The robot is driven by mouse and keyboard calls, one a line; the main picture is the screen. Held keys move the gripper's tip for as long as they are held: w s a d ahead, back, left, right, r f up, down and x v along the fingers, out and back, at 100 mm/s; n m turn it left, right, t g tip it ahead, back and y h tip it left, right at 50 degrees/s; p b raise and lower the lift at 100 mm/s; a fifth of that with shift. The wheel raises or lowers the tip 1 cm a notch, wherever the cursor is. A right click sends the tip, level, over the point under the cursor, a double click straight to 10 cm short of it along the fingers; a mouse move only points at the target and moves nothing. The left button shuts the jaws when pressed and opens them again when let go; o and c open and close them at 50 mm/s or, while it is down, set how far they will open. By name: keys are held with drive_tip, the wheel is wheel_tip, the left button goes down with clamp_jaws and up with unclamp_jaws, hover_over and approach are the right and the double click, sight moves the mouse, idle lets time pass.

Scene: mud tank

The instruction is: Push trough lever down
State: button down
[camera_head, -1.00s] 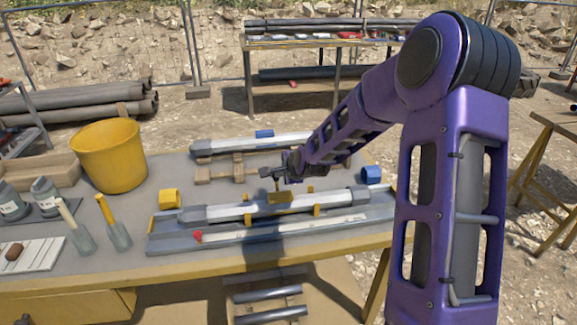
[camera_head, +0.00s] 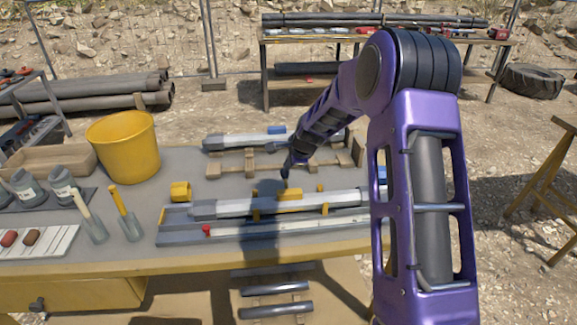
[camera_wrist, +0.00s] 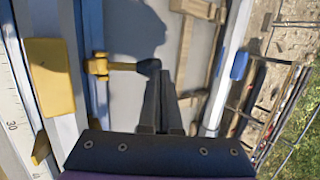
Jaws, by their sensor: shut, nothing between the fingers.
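The trough (camera_head: 180,238) lies along the front of the workbench with a long grey tube (camera_head: 225,209) in it and a yellow block (camera_head: 290,194) on the tube. In the wrist view the trough lever (camera_wrist: 122,67) is a yellow arm with a black knob, sticking out sideways from the blue trough rail (camera_wrist: 95,30). My gripper (camera_wrist: 160,76) is shut and empty, its fingertips right at the knob; I cannot tell whether they touch. In the head view my gripper (camera_head: 286,170) points down just behind the yellow block, and I cannot make out the lever there.
A second tube (camera_head: 235,141) on wooden supports lies behind the trough. A yellow bucket (camera_head: 122,146), trowels (camera_head: 128,222) and jars (camera_head: 30,188) stand at left. A yellow ring (camera_head: 180,191) sits near the trough's left end.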

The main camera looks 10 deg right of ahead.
drive_tip(key=shift+w+f, duration=0.2)
drive_tip(key=shift+w, duration=0.15)
drive_tip(key=shift+f, duration=0.1)
idle(0.4)
drive_tip(key=shift+d, duration=0.1)
